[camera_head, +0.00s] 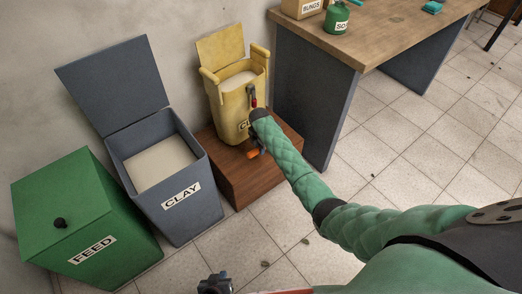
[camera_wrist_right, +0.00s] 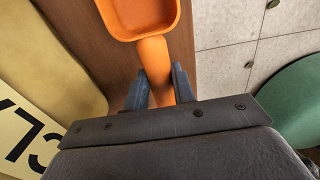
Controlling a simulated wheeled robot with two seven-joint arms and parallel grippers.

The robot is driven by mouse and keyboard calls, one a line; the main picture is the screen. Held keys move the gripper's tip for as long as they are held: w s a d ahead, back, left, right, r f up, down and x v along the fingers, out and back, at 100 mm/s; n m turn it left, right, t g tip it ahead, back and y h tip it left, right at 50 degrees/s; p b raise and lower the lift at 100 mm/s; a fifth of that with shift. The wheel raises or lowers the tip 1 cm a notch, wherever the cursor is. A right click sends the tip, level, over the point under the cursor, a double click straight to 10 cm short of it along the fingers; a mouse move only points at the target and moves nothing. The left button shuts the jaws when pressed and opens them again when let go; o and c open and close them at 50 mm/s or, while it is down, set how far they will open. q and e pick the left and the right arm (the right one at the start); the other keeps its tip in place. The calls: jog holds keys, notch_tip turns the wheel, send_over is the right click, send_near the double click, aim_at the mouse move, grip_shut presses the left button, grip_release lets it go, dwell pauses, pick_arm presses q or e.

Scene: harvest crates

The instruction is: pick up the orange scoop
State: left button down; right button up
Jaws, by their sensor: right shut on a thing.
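The orange scoop (camera_head: 252,154) is at the front of the yellow bin, over the brown wooden block. In the right wrist view its bowl (camera_wrist_right: 141,20) points away and its handle runs back between the fingers. My right gripper (camera_wrist_right: 157,85) is shut on the handle. I cannot tell whether the scoop touches the block. In the head view my right forearm hides part of the gripper and scoop. My left gripper (camera_head: 215,284) is at the bottom edge, far from the scoop; its fingers are not clear.
The open yellow bin (camera_head: 233,110) stands on the wooden block (camera_head: 232,182). Left of it are the open grey CLAY bin (camera_head: 199,212) and the closed green FEED bin (camera_head: 85,215). A workbench (camera_head: 365,40) with a BUNGS box and green can stands right.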

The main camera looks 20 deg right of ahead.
pick_arm(q)
jog(key=shift+r+p, duration=0.3)
jog(key=shift+r, duration=0.3)
pick_arm(e)
jog(key=s+d+r, duration=0.4)
jog(key=d+r, duration=0.4)
jog(key=d, duration=0.3)
jog(key=shift+r, duration=0.2)
